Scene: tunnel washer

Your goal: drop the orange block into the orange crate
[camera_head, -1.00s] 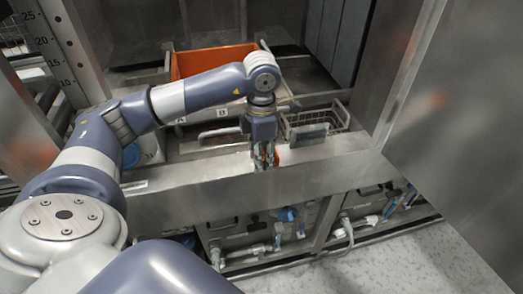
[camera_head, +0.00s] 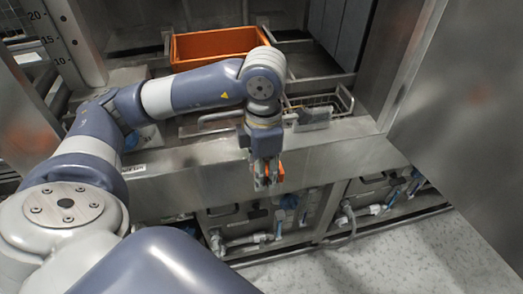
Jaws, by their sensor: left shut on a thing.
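The orange block (camera_head: 281,172) is in my left gripper (camera_head: 266,182), which is shut on it and points down. Much of the block is hidden by the fingers. The gripper hangs in front of the washer's metal front ledge, nearer to me than the orange crate. The orange crate (camera_head: 212,50) stands farther back inside the washer, open at the top. Part of its front right is behind my left arm. My right gripper is out of view.
A wire basket (camera_head: 322,104) sits on the right, behind the metal front ledge (camera_head: 190,176). Pipes and valves (camera_head: 240,238) fill the space below the ledge. A tall metal panel (camera_head: 462,120) stands on the right. Speckled floor (camera_head: 340,265) is free at the bottom right.

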